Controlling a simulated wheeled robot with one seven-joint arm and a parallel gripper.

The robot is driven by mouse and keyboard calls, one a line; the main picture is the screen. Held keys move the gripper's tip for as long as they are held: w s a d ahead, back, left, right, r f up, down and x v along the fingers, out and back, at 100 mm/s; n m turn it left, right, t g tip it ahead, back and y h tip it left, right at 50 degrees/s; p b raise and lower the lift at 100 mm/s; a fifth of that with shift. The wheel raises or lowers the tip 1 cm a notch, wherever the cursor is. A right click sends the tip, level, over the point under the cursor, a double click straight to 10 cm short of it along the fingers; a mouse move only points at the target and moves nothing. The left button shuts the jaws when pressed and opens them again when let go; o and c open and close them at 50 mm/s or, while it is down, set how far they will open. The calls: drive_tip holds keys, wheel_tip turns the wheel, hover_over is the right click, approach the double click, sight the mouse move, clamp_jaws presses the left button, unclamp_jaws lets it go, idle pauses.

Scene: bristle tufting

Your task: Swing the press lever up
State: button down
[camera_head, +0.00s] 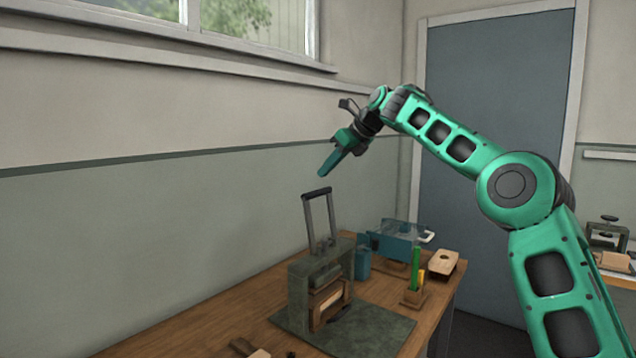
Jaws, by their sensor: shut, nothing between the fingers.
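The press (310,292) stands on the wooden workbench, a dark grey-green block on a flat base plate. Its lever (318,220) is a U-shaped frame with a dark crossbar (317,193) on top. The lever stands nearly upright above the press body. A wooden block (331,303) shows in the press's front opening. My gripper (326,171) is in the air above the lever and slightly to its right, pointing down and left. Its fingers look closed together and hold nothing. A small gap shows between the fingertips and the crossbar in this view.
Behind the press are a teal cup (363,263), a blue bin (397,245), a holder with green and yellow sticks (415,296) and a wooden block with a hole (443,264). Small pieces (250,348) lie at the bench's near edge. A wall runs along the left.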

drive_tip(key=v, duration=0.5)
drive_tip(key=s+d+f+n+g+h, duration=0.1)
drive_tip(key=s+d+f+n+h, duration=0.2)
drive_tip(key=s+d+f+n, duration=0.5)
drive_tip(key=s+d+f+n+g+h, duration=0.15)
drive_tip(key=s+d+f, duration=0.25)
drive_tip(key=s+d, duration=0.7)
drive_tip(key=s+d+f+n+g+h, duration=0.1)
drive_tip(key=s+d+f+n+h, duration=0.45)
drive_tip(key=s, duration=0.75)
drive_tip(key=s+d+f+n+y, duration=0.1)
drive_tip(key=s+d+f, duration=0.1)
drive_tip(key=s+f, duration=0.3)
drive_tip(key=s+d+f+n+g+y, duration=0.1)
drive_tip(key=s+f, duration=0.4)
drive_tip(key=s, duration=0.8)
drive_tip(key=s+d+f+n+g+y, duration=0.1)
drive_tip(key=s+d+f+n, duration=0.1)
drive_tip(key=s+f, duration=0.4)
drive_tip(key=s+d, duration=0.1)
drive_tip(key=s, duration=0.3)
drive_tip(key=shift+d+n, duration=0.3)
